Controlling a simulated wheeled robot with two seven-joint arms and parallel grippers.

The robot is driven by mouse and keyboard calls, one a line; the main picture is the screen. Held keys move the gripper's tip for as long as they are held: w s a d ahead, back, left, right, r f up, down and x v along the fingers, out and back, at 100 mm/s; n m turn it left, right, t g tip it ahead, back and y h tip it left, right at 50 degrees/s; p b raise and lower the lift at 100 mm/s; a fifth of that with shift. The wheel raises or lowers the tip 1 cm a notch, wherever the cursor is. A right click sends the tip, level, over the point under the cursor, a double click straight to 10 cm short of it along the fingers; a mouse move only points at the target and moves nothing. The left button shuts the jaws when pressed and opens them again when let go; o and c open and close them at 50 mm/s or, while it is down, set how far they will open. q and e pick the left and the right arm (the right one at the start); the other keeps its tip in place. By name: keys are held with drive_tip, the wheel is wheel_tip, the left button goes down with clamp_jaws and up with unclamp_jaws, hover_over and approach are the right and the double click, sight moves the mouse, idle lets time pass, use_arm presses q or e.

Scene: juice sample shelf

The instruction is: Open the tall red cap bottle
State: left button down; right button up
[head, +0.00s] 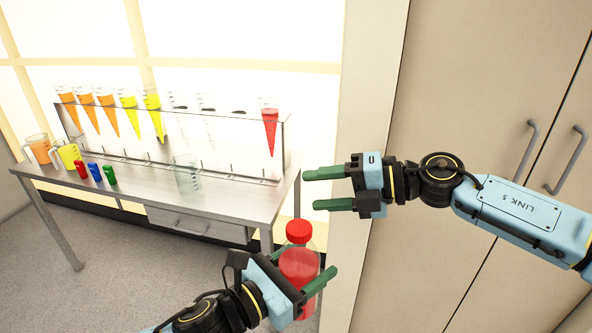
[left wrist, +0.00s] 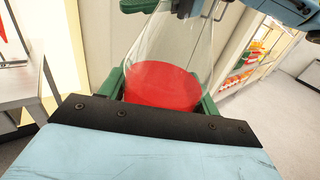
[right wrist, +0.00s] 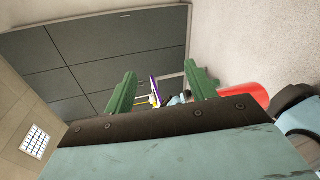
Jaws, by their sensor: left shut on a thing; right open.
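The tall red cap bottle (head: 299,268) is clear, with red liquid and a red screw cap (head: 299,231) on top. It is upright in the head view. My left gripper (head: 301,270) is shut around its body. In the left wrist view the bottle (left wrist: 165,85) stands between the green fingers, its cap out of frame. My right gripper (head: 313,190) is open and empty, above the cap and apart from it, its fingers pointing left. In the right wrist view its fingers (right wrist: 156,92) are spread; a red shape (right wrist: 245,97) lies outside them at the right, whether cap or body unclear.
Beige cabinets (head: 480,100) with handles stand behind my right arm. The floor (head: 120,260) at lower left is clear.

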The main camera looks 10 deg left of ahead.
drive_tip(key=s+a+r+g+h, duration=0.4)
drive_tip(key=s+a+r+h, duration=0.1)
wheel_tip(320, 180, up, 4)
drive_tip(key=m+t+h, duration=0.3)
drive_tip(key=m+h, duration=0.3)
drive_tip(key=h, duration=0.3)
hover_over(296, 227)
drive_tip(key=a, duration=0.1)
drive_tip(key=shift+w, duration=0.4)
drive_tip(key=shift+s+d+r+h, duration=0.25)
drive_tip(key=shift+s+d+h, duration=0.15)
drive_tip(key=shift+h, duration=0.1)
drive_tip(key=shift+f+m, duration=0.15)
drive_tip(key=shift+m, duration=0.15)
wheel_tip(296, 227, down, 8)
drive_tip(key=shift+d+r, duration=0.1)
drive_tip(key=shift+r, duration=0.05)
drive_tip(key=shift+c, duration=0.3)
